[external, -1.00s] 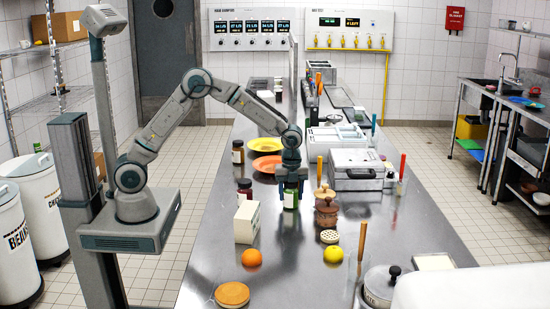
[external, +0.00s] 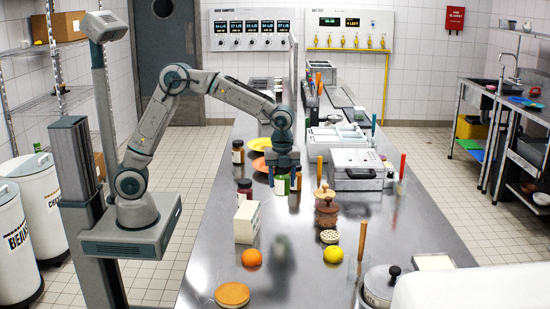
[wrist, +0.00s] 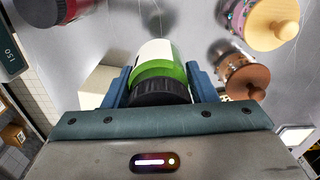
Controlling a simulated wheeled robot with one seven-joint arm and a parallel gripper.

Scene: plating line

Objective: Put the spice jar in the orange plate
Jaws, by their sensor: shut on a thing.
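The spice jar, a green jar (external: 281,186) with a white label, is in my gripper (external: 284,176) above the steel counter. In the wrist view the jar (wrist: 160,70) shows its black lid between the two blue fingers of my gripper (wrist: 158,78), which are shut on it. The plate is not in the wrist view.
A dark-lidded jar (external: 238,152) and a red jar (external: 245,189) stand left. A white box (external: 247,222), an orange (external: 251,257), brown pots (external: 326,212) and a lemon (external: 333,254) stand nearer the front.

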